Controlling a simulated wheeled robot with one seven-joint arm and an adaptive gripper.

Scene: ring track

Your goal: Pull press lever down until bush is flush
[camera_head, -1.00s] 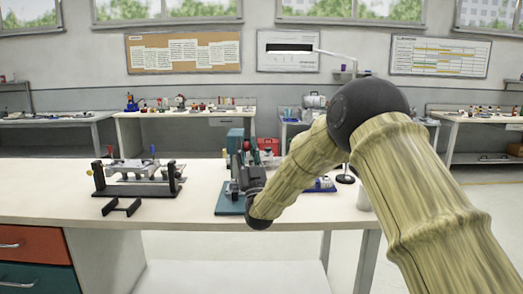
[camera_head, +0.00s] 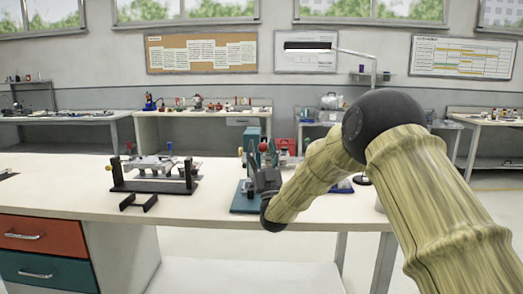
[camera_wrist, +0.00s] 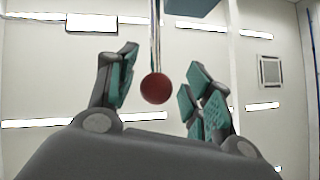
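The press (camera_head: 252,138) is a teal upright on a teal base plate (camera_head: 243,205), standing on the white bench and partly hidden by my arm. In the wrist view its lever (camera_wrist: 155,40) is a thin metal rod ending in a dark red ball knob (camera_wrist: 155,88). A red knob also shows in the head view (camera_head: 264,147), just above my gripper (camera_head: 264,172). In the wrist view my gripper (camera_wrist: 162,85) is open, its teal-padded fingers on either side of the knob with visible gaps. I cannot make out the bush.
A black-framed fixture (camera_head: 153,178) stands on the white bench (camera_head: 75,185) to the left, with a small black bracket (camera_head: 138,202) in front. A red bin (camera_head: 285,146) is behind the press. The bench between fixture and press is clear.

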